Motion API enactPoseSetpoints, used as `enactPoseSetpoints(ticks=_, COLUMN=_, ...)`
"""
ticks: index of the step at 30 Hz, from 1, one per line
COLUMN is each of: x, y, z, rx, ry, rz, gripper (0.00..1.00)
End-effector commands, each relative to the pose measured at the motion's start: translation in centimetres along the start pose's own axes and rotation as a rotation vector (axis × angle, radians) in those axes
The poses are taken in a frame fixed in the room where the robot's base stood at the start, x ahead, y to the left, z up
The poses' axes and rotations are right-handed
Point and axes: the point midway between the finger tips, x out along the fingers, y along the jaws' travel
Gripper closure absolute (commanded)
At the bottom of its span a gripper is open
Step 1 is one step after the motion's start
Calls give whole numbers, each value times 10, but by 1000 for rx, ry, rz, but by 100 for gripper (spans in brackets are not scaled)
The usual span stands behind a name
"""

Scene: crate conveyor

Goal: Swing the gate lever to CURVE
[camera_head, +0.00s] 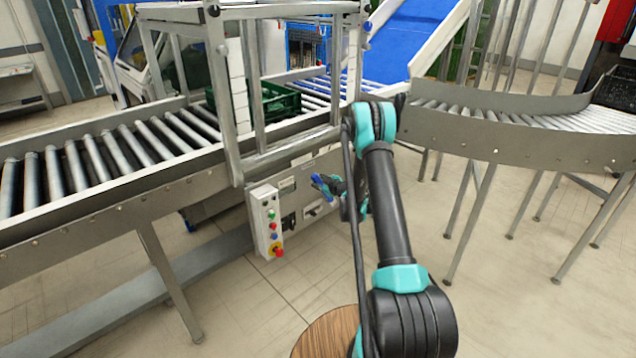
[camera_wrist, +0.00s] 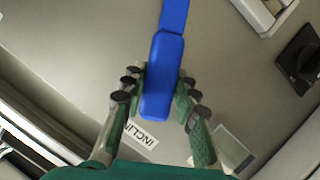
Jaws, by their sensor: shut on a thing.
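The blue gate lever (camera_wrist: 160,85) runs down from the top edge of the wrist view, with its thick grip between my fingers. My gripper (camera_wrist: 160,92) is shut on this grip, one finger on each side. In the head view my gripper (camera_head: 330,186) is at the conveyor's side panel, with a bit of the blue lever (camera_head: 318,181) showing. No CURVE label is readable.
A control box (camera_head: 266,220) with colored buttons hangs left of my gripper. A green crate (camera_head: 278,101) sits on the rollers behind a metal frame (camera_head: 222,110). A blue incline belt (camera_head: 410,35) rises behind; a curved roller conveyor (camera_head: 530,145) stands at right. Floor in front is open.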

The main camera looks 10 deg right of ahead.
Motion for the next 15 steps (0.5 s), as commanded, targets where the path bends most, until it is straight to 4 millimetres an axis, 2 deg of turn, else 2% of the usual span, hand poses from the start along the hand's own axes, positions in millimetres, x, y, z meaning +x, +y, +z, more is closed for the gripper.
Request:
enactPoseSetpoints(ticks=1, x=0, y=0, z=0, rx=0, ry=0, rz=0, gripper=92)
enactPoseSetpoints(ticks=3, x=0, y=0, z=0, rx=0, ry=0, rz=-1, gripper=100)
enactPoseSetpoints(ticks=15, x=0, y=4, z=0, rx=14, ry=-1, rz=-5, gripper=100)
